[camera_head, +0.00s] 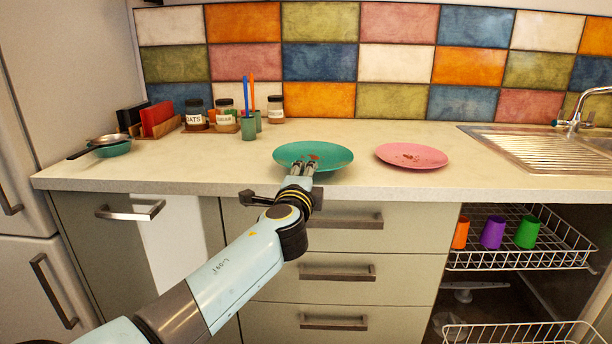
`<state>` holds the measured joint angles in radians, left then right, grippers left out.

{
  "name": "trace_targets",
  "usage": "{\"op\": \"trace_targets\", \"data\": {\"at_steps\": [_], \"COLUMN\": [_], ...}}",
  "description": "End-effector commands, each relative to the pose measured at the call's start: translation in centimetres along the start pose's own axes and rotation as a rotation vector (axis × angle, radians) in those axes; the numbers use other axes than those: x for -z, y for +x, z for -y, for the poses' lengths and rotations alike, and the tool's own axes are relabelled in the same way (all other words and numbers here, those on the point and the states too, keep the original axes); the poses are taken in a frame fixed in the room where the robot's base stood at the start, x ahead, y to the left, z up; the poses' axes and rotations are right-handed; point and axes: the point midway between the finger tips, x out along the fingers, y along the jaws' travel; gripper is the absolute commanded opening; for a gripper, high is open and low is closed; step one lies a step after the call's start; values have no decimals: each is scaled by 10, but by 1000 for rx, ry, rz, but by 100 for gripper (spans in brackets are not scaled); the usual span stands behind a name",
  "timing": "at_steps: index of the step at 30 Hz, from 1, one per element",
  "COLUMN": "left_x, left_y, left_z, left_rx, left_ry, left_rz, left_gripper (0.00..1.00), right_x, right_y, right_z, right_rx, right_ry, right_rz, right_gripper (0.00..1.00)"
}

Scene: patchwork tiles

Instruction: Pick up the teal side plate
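My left gripper (304,165) reaches up from below the counter edge to the plate's near rim. Its two fingertips show a small gap between them and overlap the front part of the plate in the view. I cannot tell whether they touch the rim. The gripper hides part of the plate's near edge. My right gripper is not in view.
A pink plate (411,155) with brown marks lies to the right. A sink (545,150) is at the right. Below it, an open wire rack (520,260) holds three cups.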

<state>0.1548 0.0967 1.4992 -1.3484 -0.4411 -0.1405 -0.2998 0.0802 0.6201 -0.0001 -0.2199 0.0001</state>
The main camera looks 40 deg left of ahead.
Motion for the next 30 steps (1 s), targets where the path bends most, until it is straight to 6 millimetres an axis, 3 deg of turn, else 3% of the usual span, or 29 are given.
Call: {"op": "trace_targets", "data": {"at_steps": [7, 16, 30], "left_x": [1, 0, 0], "left_y": [-12, -59, -130], "left_z": [4, 23, 46], "left_rx": [-1, 0, -1], "left_ry": [-2, -2, -2], "left_rz": [-1, 0, 0], "left_gripper": [0, 0, 0], "right_x": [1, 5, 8], "right_y": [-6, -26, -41], "right_z": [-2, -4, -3], "right_rx": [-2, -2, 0], "right_ry": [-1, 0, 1], "right_rz": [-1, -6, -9], "right_gripper": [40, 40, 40]}}
